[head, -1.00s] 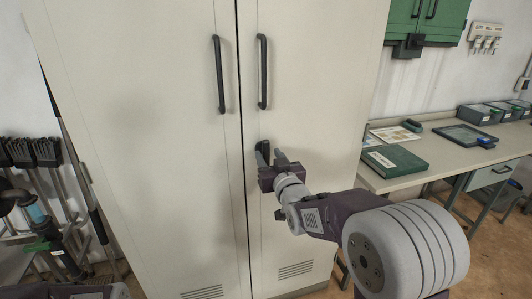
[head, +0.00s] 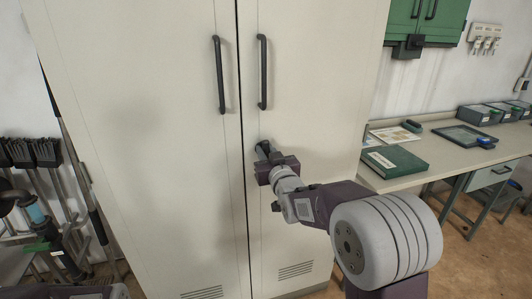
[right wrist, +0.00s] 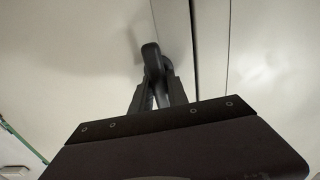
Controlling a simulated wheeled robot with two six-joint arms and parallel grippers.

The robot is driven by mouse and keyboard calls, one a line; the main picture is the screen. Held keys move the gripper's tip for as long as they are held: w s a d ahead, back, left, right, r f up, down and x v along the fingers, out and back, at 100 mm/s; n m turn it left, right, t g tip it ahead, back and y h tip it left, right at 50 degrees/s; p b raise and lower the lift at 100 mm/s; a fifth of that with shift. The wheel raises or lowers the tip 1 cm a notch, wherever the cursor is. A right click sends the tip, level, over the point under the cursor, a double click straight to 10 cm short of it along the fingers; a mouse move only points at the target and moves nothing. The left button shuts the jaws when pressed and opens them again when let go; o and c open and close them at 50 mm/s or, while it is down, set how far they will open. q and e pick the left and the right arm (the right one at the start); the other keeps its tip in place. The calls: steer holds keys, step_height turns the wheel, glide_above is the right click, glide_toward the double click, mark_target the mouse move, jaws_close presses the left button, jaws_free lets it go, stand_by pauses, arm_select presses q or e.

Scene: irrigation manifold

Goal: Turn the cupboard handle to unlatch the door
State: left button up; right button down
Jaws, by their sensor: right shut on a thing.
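The cream two-door cupboard (head: 170,150) stands in front of me, both doors flush and the seam between them narrow. The small black cupboard handle (head: 264,147) sits on the right-hand door, close to the seam and below the long bar. It also shows dark in the right wrist view (right wrist: 152,58), where it looks tilted. My right gripper (head: 267,160) is shut on this handle, with a finger on each side of it in the right wrist view (right wrist: 158,95). The fingers and wrist hide part of the handle in the head view.
Two long black bar pulls (head: 263,72) (head: 219,75) run upright on the doors. A workbench (head: 405,180) with a green binder (head: 394,161) stands close on the right. Brushes and pipes (head: 40,152) stand at the left. The floor at lower right is partly clear.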

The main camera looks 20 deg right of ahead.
steer(key=n+b, duration=0.2)
steer(key=n, duration=0.1)
steer(key=shift+a+f, duration=0.1)
steer(key=shift+f, duration=0.05)
steer(key=n+b, duration=0.1)
steer(key=n, duration=0.2)
steer(key=n+b, duration=0.1)
steer(key=n, duration=0.1)
steer(key=shift+a+f+n+b, duration=0.15)
steer(key=shift+a+n+b, duration=0.05)
steer(key=shift+n+b, duration=0.2)
steer(key=n+b, duration=0.1)
steer(key=n, duration=0.3)
steer(key=shift+a+f+n+b, duration=0.1)
steer(key=shift+n+b, duration=0.2)
steer(key=shift+f+n+b, duration=0.1)
steer(key=shift+n+b, duration=0.5)
steer(key=shift+n, duration=1.6)
steer(key=c, duration=1.3)
jaws_free()
